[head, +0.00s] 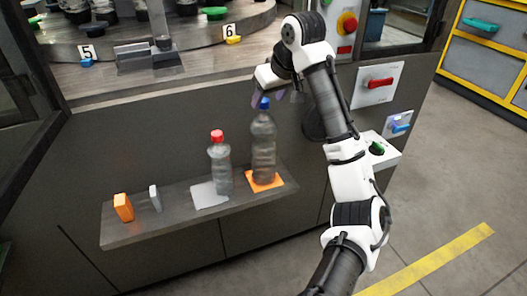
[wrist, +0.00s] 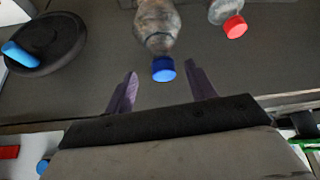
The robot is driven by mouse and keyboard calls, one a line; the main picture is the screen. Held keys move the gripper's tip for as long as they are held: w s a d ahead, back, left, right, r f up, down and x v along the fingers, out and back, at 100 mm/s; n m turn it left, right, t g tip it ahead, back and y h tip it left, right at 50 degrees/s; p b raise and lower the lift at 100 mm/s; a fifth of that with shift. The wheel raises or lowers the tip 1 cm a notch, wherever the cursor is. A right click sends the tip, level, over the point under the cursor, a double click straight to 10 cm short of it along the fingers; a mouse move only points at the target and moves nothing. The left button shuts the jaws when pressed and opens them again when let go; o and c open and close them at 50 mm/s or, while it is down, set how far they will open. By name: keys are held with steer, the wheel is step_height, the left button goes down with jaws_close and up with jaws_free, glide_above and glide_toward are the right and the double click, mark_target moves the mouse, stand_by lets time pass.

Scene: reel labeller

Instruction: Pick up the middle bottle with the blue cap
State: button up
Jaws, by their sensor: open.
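A clear bottle with a blue cap (head: 264,150) stands upright on an orange square (head: 280,178) on the shelf. A clear bottle with a red cap (head: 221,168) stands to its left by a pale grey square (head: 208,197). My gripper (head: 268,97) is open and empty at the blue cap's height or just above. In the wrist view, the blue cap (wrist: 163,69) shows between the two purple fingertips of my gripper (wrist: 160,75); I cannot tell whether they reach around it. The red-capped bottle (wrist: 232,20) is to the right there.
An orange block (head: 123,208) and a small grey-white block (head: 155,198) stand on the shelf's left part. A round turntable (head: 190,30) with several bottles is above the counter. A panel with a red handle (head: 380,83) is right of my arm.

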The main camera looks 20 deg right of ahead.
mark_target(262, 108)
steer(key=x, duration=0.5)
steer(key=shift+w+a+f+p, duration=0.2)
steer(key=shift+w+f+p, duration=0.05)
steer(key=shift+p, duration=0.05)
steer(key=shift+c, duration=0.4)
jaws_close()
stand_by(0.7)
